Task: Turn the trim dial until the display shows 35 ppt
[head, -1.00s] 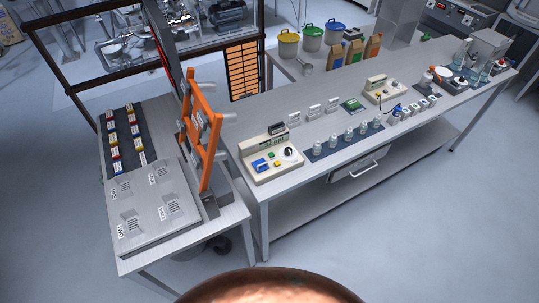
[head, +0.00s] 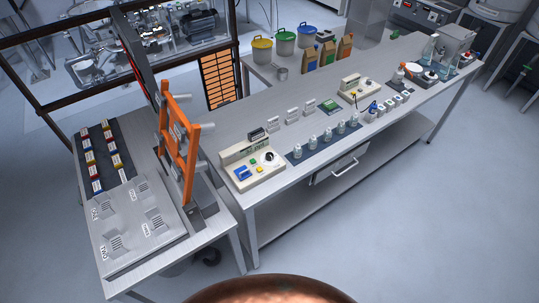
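A cream instrument (head: 253,170) stands on the left end of the long bench. It has a dark display (head: 246,153) on its upper part, too small to read. A round dial (head: 268,157) with a dark centre sits at the right of its face, beside blue, green and yellow controls. A second cream instrument (head: 360,93) with a display and small knobs stands farther back on the same bench. I cannot read any labels that tell which dial is the trim dial. Neither of my grippers is in view.
Several small bottles stand on a dark mat (head: 330,143) right of the near instrument. An orange frame (head: 178,150) rises from the left table, which holds a grey vented panel (head: 135,222). Bags and lidded buckets stand at the back. The floor right of the bench is clear.

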